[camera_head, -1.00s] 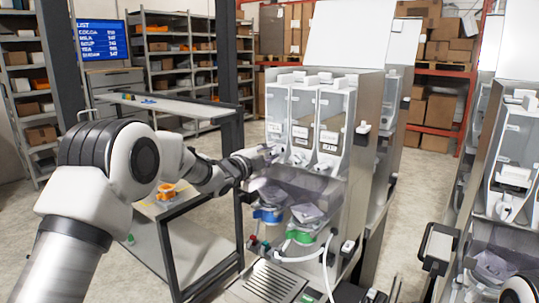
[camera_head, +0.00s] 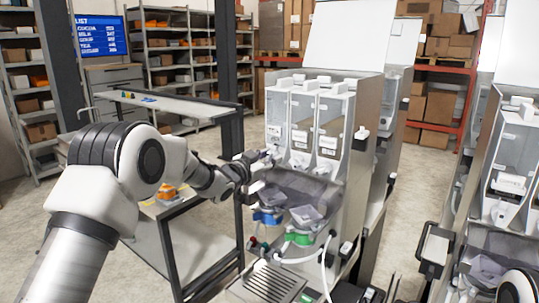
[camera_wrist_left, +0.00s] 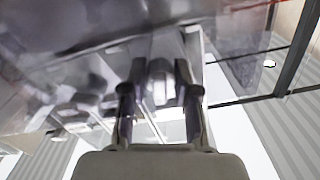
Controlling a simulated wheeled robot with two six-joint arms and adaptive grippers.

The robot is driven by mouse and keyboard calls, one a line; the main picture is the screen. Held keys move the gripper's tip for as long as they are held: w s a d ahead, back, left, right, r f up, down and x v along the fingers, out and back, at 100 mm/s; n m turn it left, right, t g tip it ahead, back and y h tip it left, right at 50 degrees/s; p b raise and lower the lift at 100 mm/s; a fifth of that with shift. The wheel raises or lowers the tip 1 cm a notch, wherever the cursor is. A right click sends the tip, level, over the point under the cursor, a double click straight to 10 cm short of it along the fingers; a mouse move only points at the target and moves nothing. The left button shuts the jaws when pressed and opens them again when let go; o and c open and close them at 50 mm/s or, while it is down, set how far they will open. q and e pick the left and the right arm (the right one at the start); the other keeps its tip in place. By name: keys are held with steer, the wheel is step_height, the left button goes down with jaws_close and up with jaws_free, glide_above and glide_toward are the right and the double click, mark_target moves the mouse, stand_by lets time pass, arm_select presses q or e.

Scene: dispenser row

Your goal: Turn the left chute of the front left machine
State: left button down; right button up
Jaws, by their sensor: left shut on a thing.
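The front left machine (camera_head: 362,115) stands in the middle of the head view, with several clear canisters side by side on its front. My left gripper (camera_head: 266,160) is at the lower front of the leftmost canister (camera_head: 277,108), at the left chute, which it largely hides. In the left wrist view, the two dark fingers of my left gripper (camera_wrist_left: 160,112) stand on either side of a pale grey chute (camera_wrist_left: 160,75) and are shut on it. My right gripper does not show.
Below the chutes is a clear tinted shelf with a blue-rimmed cup holder (camera_head: 267,217) and a green one (camera_head: 300,238). A white hose (camera_head: 310,258) loops in front. A grey cart (camera_head: 185,245) stands left; another machine (camera_head: 505,190) stands right.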

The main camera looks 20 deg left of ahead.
arm_select(q)
steer(key=shift+r+n+p, duration=0.1)
steer(key=shift+n+p, duration=0.4)
steer(key=shift+n, duration=1.1)
steer(key=c, duration=1.2)
jaws_free()
steer(key=v, duration=1.2)
